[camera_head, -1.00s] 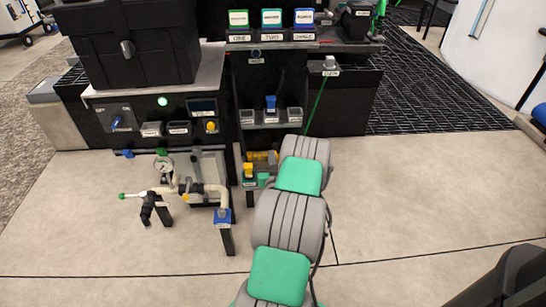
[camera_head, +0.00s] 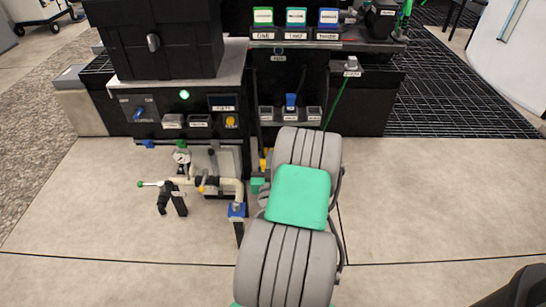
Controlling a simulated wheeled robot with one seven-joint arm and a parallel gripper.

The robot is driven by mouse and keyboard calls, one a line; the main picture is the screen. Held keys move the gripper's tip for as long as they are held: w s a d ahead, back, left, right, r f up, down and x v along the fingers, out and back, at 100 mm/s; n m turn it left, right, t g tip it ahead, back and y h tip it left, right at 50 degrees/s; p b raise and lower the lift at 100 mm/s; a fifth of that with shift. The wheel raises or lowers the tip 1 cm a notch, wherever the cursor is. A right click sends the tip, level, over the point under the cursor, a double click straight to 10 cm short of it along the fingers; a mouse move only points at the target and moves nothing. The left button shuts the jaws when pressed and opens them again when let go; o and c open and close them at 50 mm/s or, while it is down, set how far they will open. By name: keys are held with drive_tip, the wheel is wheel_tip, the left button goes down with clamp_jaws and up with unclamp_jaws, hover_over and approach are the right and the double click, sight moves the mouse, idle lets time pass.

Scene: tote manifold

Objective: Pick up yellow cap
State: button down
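A small yellow piece (camera_head: 264,163), which may be the yellow cap, shows at the left edge of my arm, low in front of the black unit. My arm covers most of the spot around it, so its full shape is hidden. A small teal piece (camera_head: 257,185) sits just below it. My grey and green arm reaches forward up the middle of the picture. My gripper is hidden beyond the arm's far end, so I cannot see its fingers or how close it is to the yellow piece.
A pipe manifold with a gauge (camera_head: 182,157) and a blue fitting (camera_head: 237,210) stands left of my arm. A black control panel (camera_head: 190,124) with a lit green lamp is behind it. A shelf with small bins (camera_head: 266,113) lies beyond the arm.

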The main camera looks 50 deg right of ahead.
drive_tip(key=c, duration=2.1)
unclamp_jaws()
drive_tip(key=shift+c, duration=0.2)
drive_tip(key=o, duration=1.7)
